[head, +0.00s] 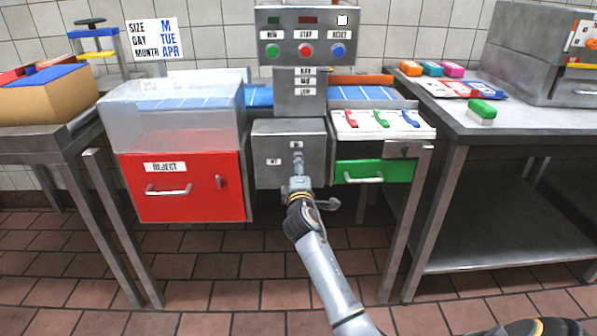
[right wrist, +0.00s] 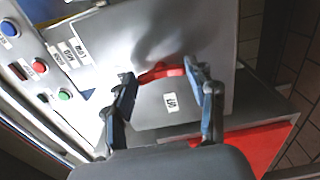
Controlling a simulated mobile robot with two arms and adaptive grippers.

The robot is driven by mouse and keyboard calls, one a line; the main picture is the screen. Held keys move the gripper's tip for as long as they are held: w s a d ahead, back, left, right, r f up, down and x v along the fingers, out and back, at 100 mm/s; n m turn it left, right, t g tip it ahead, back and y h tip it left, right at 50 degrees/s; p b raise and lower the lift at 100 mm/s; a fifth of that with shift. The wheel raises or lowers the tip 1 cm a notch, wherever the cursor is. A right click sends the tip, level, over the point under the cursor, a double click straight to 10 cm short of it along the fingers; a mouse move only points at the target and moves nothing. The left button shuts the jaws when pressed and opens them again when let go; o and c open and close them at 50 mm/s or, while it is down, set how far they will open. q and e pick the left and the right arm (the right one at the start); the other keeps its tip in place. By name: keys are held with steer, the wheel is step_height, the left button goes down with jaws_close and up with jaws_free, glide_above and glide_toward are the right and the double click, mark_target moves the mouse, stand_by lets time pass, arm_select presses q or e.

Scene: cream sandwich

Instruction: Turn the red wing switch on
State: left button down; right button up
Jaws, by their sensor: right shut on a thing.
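The red wing switch (right wrist: 161,73) is on the front of a grey metal box, seen in the right wrist view between my fingertips. My right gripper (right wrist: 158,77) is shut on it, with one finger at each end of the red bar. In the head view my right gripper (head: 298,161) reaches up to the front of the grey box (head: 264,178) and hides the switch. Two small white labels sit on this box, one above the gripper and one to its left; their lettering is too small to read surely. My left gripper is not in view.
A red reject drawer (head: 202,199) stands left of the box, with a clear bin (head: 165,115) above. A green drawer (head: 374,172) is to the right, under a panel with small coloured levers (head: 382,119). A button panel (head: 305,47) is above. Steel tables flank the machine.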

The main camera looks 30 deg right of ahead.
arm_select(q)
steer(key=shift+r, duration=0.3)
arm_select(e)
steer(key=shift+m, duration=0.3)
steer(key=o, duration=1.2)
steer(key=shift+c, duration=0.2)
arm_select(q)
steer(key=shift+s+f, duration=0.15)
arm_select(e)
steer(key=v, duration=1.2)
steer(key=shift+f, duration=0.1)
